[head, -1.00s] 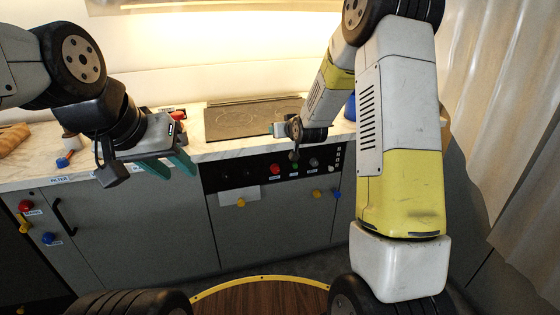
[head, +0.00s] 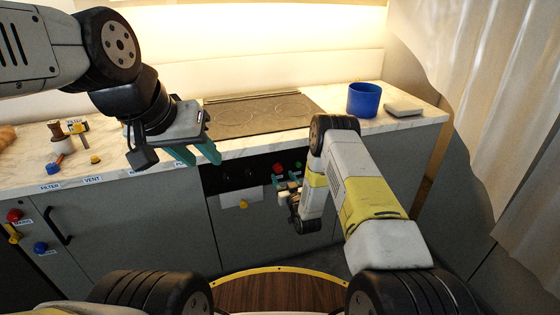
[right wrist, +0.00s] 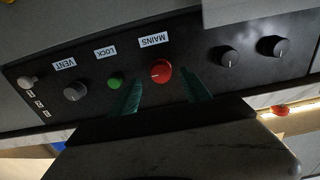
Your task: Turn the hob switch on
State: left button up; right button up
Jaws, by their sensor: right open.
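The control panel (head: 232,176) is on the cabinet front below the dark hob (head: 262,115). The right wrist view shows it upside down, with a red knob (right wrist: 161,71) labelled MAINS, a green button (right wrist: 116,79) labelled LOCK, a grey knob (right wrist: 75,91) labelled VENT and two dark knobs (right wrist: 230,56) (right wrist: 272,46). No label reading hob is legible. My right gripper (head: 288,188) is open in front of the panel, its teal fingers (right wrist: 163,94) either side of the red knob in the picture; contact cannot be told. My left gripper (head: 199,154) is open and empty at the counter's front edge.
A blue cup (head: 364,99) and a grey block (head: 403,109) stand on the counter at right. Small coloured items (head: 60,150) lie on the left counter. A curtain (head: 485,100) hangs at right. A cabinet handle (head: 57,226) sticks out at lower left.

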aim_at(279, 171)
jog(key=x, duration=0.5)
jog(key=shift+w+a, duration=0.15)
jog(key=shift+w, duration=0.2)
grip_shut()
